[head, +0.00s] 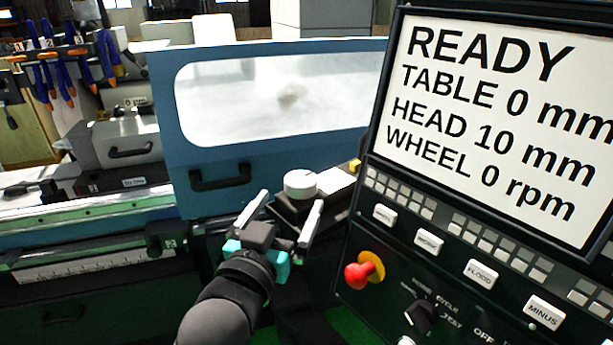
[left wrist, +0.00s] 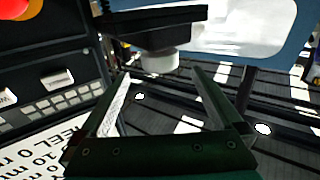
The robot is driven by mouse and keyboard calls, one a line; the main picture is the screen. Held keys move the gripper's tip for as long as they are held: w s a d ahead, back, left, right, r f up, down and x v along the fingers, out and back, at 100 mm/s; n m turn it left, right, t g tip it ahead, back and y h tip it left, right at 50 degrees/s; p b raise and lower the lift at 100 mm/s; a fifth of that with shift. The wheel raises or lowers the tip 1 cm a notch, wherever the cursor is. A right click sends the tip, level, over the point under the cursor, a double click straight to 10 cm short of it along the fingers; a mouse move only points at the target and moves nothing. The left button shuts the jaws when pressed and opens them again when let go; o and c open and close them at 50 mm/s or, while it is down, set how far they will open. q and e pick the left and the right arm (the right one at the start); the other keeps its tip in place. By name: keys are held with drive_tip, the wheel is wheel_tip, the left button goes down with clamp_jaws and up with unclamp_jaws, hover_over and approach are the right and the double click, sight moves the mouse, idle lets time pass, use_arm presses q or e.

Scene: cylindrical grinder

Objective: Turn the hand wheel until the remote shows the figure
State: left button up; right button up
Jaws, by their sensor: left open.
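A white round knob (head: 300,184), which looks like the hand wheel, sits on a dark box (head: 292,207) that seems to be the remote. A pale plate (head: 336,181) lies beside the knob; I cannot read any figure on it. My left gripper (head: 289,203) is open and empty, its fingers pointing at the knob from the near side. In the left wrist view the knob (left wrist: 160,62) shows beyond and between the open fingertips (left wrist: 161,78), seemingly apart from them, with the dark box (left wrist: 150,30) around it. My right gripper is not in view.
The control panel's screen (head: 500,120) at right reads READY, TABLE 0 mm, HEAD 10 mm, WHEEL 0 rpm. A red emergency button (head: 358,276) protrudes right of my left arm. The blue grinder door (head: 270,55) with window and black handle (head: 221,178) stands behind.

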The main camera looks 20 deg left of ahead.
sight(307, 172)
use_arm(q)
drive_tip(key=w+p, duration=0.1)
drive_tip(key=w, duration=1)
drive_tip(key=shift+r, duration=0.1)
drive_tip(key=shift+c, duration=0.2)
drive_tip(key=c, duration=1.3)
drive_tip(key=shift+h, duration=0.3)
